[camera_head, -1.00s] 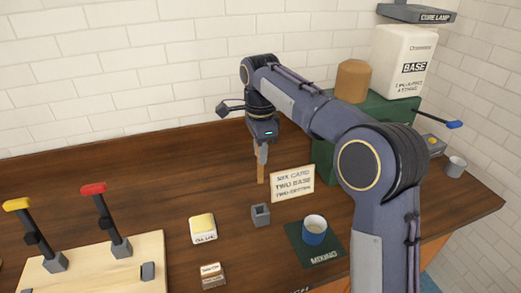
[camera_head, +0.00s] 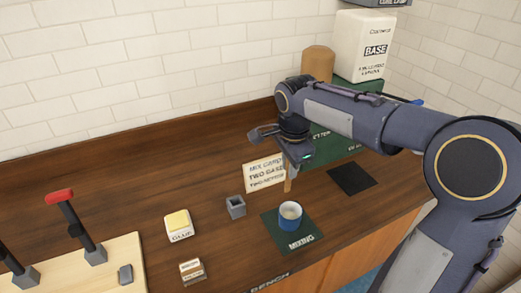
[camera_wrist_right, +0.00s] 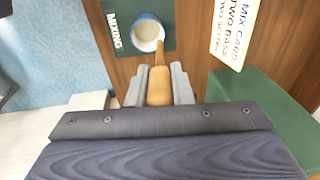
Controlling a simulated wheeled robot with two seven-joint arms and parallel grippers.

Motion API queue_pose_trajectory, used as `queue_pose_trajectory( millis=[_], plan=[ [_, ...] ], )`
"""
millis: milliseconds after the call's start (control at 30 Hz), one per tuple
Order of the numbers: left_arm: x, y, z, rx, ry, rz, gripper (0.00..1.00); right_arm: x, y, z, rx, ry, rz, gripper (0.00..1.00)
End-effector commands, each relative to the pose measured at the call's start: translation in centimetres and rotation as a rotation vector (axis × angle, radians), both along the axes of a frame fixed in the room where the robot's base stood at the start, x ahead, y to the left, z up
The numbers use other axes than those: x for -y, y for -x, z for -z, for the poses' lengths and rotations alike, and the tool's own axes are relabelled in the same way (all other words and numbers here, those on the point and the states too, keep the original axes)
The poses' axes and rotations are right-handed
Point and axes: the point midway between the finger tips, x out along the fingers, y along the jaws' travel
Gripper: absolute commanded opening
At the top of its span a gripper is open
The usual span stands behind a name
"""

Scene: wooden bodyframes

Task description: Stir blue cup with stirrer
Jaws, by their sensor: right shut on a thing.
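The blue cup (camera_head: 290,216) stands upright on the dark green mixing mat (camera_head: 273,237), with pale contents inside. It also shows in the right wrist view (camera_wrist_right: 147,35). My right gripper (camera_head: 296,163) is above and behind the cup, shut on the wooden stirrer (camera_head: 288,180), which points down. In the right wrist view the stirrer (camera_wrist_right: 159,85) sits between the two fingers and its far end overlaps the cup's near rim. In the head view its lower end shows just behind the cup; I cannot tell whether it touches. My left gripper is not in view.
The mix card (camera_head: 264,175) stands close left of the stirrer. A small grey holder (camera_head: 235,207) and the glue block (camera_head: 178,225) are left of the mat. A green box and the white base container (camera_head: 363,45) are behind my right arm. A black square (camera_head: 352,179) lies right.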

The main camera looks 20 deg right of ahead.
Motion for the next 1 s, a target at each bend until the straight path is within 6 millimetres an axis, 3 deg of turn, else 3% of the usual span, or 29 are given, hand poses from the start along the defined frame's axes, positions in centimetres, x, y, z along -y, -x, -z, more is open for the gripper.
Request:
queue_pose_trajectory(
  millis=[200,1000],
  plan=[
    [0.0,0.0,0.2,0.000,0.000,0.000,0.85,1.0,1.7,1.0,0.016,0.008,-0.006,0.01],
    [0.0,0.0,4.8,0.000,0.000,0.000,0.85,1.0,1.6,6.5,0.015,0.007,-0.007,0.01]
  ],
)
